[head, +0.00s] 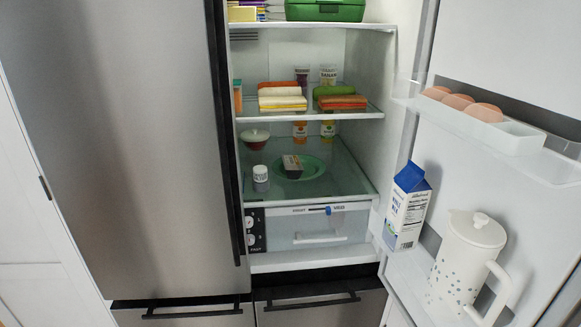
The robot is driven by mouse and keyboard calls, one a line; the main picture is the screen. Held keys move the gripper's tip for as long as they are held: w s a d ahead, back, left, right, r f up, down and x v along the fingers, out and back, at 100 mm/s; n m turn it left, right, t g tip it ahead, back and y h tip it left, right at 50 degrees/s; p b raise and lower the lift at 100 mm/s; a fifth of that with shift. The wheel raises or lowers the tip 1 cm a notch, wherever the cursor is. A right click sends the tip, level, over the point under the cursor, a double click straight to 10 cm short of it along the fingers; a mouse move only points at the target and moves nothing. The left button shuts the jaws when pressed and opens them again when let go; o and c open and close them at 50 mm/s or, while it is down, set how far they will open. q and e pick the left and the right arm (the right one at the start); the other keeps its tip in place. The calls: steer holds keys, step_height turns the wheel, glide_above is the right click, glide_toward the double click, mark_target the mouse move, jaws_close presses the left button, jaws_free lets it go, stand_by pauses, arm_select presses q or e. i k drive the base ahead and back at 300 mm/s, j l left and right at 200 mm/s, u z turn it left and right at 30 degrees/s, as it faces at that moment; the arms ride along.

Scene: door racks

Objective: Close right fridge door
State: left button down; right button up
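The right fridge door (465,190) stands wide open in the head view and fills the right side, its inner face with racks turned toward me. Its outer face and handle are hidden or out of frame. The left fridge door (125,150) is shut, with stainless steel and a dark edge. Between them the right half of the fridge interior (310,180) is exposed. Neither of my grippers shows in this view.
The door racks hold eggs (463,102), a blue-and-white milk carton (408,207) and a white pitcher (465,262). Shelves hold sandwiches, jars and a green plate (300,168). Drawers with dark handles (310,300) sit below, shut. A white panel stands at far left.

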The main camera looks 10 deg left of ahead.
mark_target(522, 58)
steer(key=i+l+u, duration=0.2)
steer(key=l+u, duration=0.15)
steer(key=l, duration=0.55)
steer(key=i+l+u, duration=0.1)
steer(key=l+u, duration=0.25)
steer(key=l, duration=0.6)
steer(key=l+u, duration=0.35)
steer(key=l, duration=0.6)
